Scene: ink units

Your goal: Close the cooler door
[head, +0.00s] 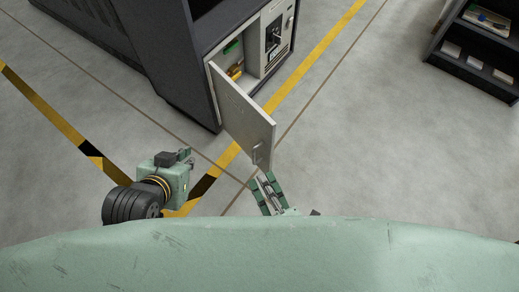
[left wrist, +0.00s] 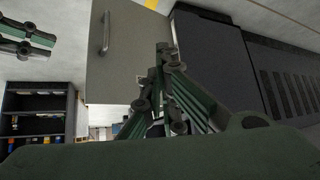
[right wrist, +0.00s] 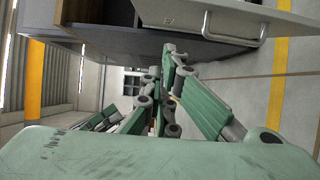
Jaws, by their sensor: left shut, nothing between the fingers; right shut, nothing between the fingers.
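The cooler door (head: 243,115) is a light grey panel, swung open from the dark cabinet (head: 180,60) toward me. My right gripper (head: 266,180) is shut and empty, just in front of the door's free lower edge near the handle; contact cannot be told. My left gripper (head: 187,156) is shut and empty, to the left of the door, apart from it. Its closed fingers show in the left wrist view (left wrist: 165,60).
Behind the door, the open compartment (head: 232,65) holds small yellow and green items beside a control panel (head: 276,35). A dark shelf unit (head: 475,50) stands at the far right. Yellow-black floor tape (head: 50,115) crosses clear grey floor.

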